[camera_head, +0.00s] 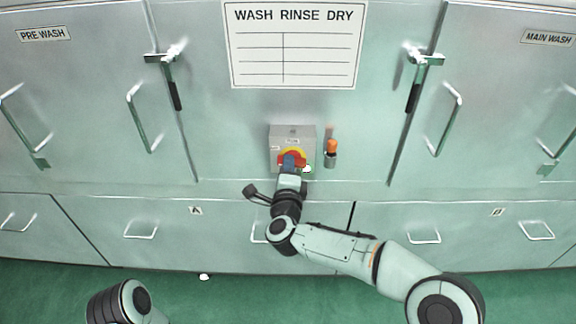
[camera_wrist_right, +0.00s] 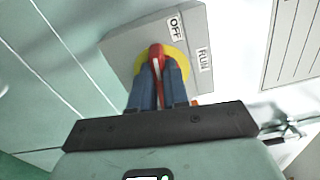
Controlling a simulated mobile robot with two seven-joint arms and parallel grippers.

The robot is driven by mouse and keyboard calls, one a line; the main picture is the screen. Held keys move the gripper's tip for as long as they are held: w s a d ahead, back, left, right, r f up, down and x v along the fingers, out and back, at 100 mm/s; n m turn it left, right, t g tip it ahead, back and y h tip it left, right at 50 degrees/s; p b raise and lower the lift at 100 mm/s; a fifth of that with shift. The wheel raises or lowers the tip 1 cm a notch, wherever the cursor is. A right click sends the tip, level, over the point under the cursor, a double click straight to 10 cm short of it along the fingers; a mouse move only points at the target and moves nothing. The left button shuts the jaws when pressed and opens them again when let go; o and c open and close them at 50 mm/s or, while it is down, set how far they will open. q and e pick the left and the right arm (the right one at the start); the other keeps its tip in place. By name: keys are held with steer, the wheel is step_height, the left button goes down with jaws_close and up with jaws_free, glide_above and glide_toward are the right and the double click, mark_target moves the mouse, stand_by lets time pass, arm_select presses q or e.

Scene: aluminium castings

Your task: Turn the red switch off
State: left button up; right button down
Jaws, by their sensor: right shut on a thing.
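The red switch (camera_head: 292,156) sits on a yellow disc on the front of a small grey box (camera_head: 279,135) on the machine's wall. My right gripper (camera_head: 290,166) reaches up to it from below. In the right wrist view, its two blue fingers (camera_wrist_right: 158,80) are shut on the red switch (camera_wrist_right: 156,52), one on either side. An OFF label (camera_wrist_right: 175,28) lies just up and right of the handle's top end, and a RUN label (camera_wrist_right: 204,60) lies further right. The fingers hide part of the handle and disc. My left gripper is out of view.
An orange-topped fitting (camera_head: 331,149) is just right of the box. A WASH RINSE DRY sign (camera_head: 293,45) hangs above. Latches (camera_head: 174,80) and door handles (camera_head: 140,118) stick out on both sides. Green floor (camera_head: 230,290) lies below.

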steer(key=shift+d+r+n, duration=0.1)
steer(key=shift+n, duration=0.8)
steer(key=c, duration=1.1)
jaws_free()
steer(key=shift+w, duration=0.1)
steer(key=s+b, duration=0.1)
steer(key=s, duration=1.2)
steer(key=shift+s, duration=0.2)
steer(key=shift+f, duration=0.2)
